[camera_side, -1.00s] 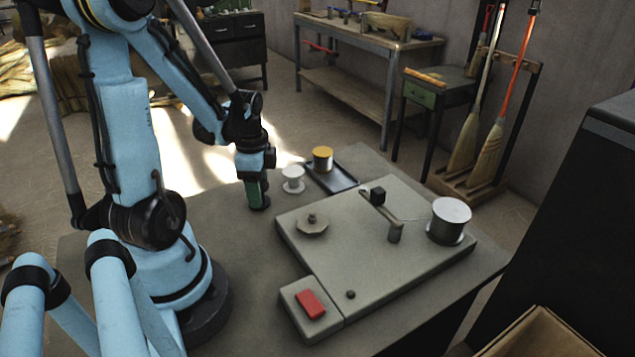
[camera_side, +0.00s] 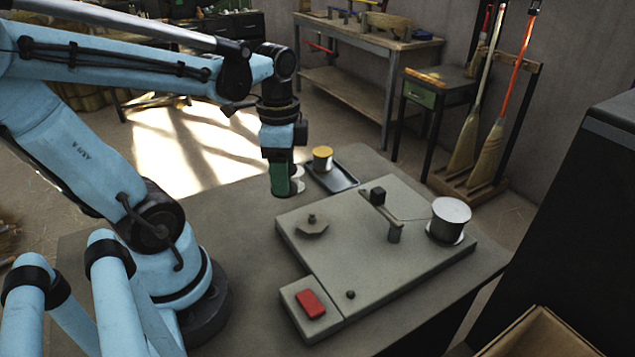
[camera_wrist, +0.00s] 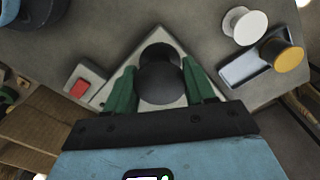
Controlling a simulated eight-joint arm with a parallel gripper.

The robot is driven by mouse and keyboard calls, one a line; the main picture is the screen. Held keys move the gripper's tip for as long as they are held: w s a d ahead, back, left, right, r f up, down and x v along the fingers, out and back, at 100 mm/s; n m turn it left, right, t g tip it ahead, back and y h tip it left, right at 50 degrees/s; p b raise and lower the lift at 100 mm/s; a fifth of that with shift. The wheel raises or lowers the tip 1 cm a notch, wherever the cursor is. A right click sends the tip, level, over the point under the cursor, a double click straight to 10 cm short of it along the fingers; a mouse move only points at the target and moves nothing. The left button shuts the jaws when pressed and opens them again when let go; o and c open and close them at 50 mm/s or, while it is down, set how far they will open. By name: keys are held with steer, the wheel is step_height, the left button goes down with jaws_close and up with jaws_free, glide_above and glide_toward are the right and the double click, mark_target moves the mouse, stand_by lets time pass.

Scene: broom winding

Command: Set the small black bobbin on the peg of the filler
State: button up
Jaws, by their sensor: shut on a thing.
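My gripper (camera_side: 280,188) points down above the table, left of the filler (camera_side: 375,262), a flat grey slab. In the wrist view my green fingers (camera_wrist: 160,72) are shut on the small black bobbin (camera_wrist: 161,84), one on each side. In the side view the bobbin is hard to make out. The peg (camera_side: 312,218) is a short dark stub on an angular plate near the slab's left corner. The gripper is up and left of it, clearly apart. In the wrist view the bobbin covers part of the slab and I cannot see the peg.
A white bobbin (camera_wrist: 246,25) stands beside a dark tray (camera_wrist: 240,70) holding a yellow-topped spool (camera_wrist: 280,55); the white one is mostly behind my gripper in the side view. The slab carries a post with arm (camera_side: 395,231) and a large spool (camera_side: 450,217). A red button (camera_side: 311,303) is in front.

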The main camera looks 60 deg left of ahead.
mark_target(312, 213)
steer(key=shift+w+d+r, duration=0.1)
steer(key=shift+d+r, duration=0.15)
steer(key=shift+d, duration=0.15)
steer(key=w+d, duration=0.1)
steer(key=d, duration=0.1)
steer(key=w+d+r, duration=0.1)
steer(key=d, duration=0.1)
steer(key=shift+w, duration=0.3)
steer(key=shift+w+d, duration=0.15)
steer(key=shift+f, duration=2.85)
steer(key=shift+f, duration=0.55)
steer(key=o, duration=0.7)
steer(key=shift+o, duration=0.2)
step_height(312, 213, up, 11)
